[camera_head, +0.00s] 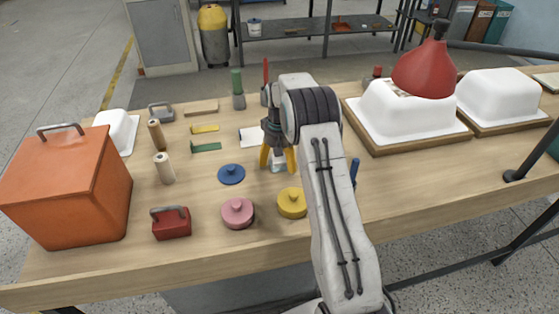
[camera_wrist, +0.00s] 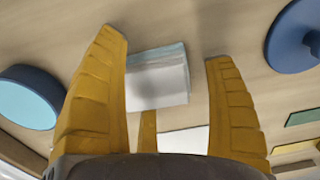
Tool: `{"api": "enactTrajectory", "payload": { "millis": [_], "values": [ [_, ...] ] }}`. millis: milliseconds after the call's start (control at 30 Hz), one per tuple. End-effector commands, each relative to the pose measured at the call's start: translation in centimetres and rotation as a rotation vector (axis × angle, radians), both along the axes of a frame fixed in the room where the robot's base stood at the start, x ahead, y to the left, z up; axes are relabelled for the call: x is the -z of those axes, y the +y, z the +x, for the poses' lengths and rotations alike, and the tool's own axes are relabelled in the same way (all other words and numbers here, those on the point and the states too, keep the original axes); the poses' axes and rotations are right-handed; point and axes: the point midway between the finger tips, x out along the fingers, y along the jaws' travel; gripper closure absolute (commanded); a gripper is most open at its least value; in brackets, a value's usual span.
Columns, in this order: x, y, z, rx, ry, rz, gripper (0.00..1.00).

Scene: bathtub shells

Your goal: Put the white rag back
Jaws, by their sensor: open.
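A small folded white rag (camera_wrist: 157,80) with a pale bluish edge lies on the wooden table between the spread fingers of my gripper (camera_wrist: 168,75). In the head view the rag (camera_head: 279,160) shows only in part below the fingers. My gripper (camera_head: 277,158) points down over it, open, with yellow fingers on either side. I cannot tell whether the fingers touch the rag. A second flat white piece (camera_head: 250,137) lies just behind and left of my gripper. It is partly hidden by a finger in the wrist view (camera_wrist: 183,140).
A blue lid (camera_head: 231,174), a pink lid (camera_head: 237,213) and a yellow lid (camera_head: 292,203) lie near the gripper. An orange box (camera_head: 70,190) stands at left. White bathtub shells (camera_head: 405,125) stand at right, one under a red funnel shape (camera_head: 425,72).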

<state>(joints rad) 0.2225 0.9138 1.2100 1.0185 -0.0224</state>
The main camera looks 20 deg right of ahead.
Motion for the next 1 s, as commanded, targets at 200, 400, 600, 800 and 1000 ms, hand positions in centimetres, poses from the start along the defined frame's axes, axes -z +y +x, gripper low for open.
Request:
{"api": "enactTrajectory", "payload": {
  "millis": [200,400,600,800,1000],
  "values": [
    [-3.8,0.4,0.3,-0.002,-0.005,-0.001,0.23],
    [-6.1,0.7,0.6,-0.001,-0.003,-0.001,0.23],
    [-7.9,1.0,0.2,-0.004,-0.008,-0.002,0.23],
    [-12.1,2.7,-2.3,-0.027,-0.04,-0.008,0.23],
    [-17.1,5.5,-7.7,-0.065,-0.092,-0.016,0.23]
  ]
}}
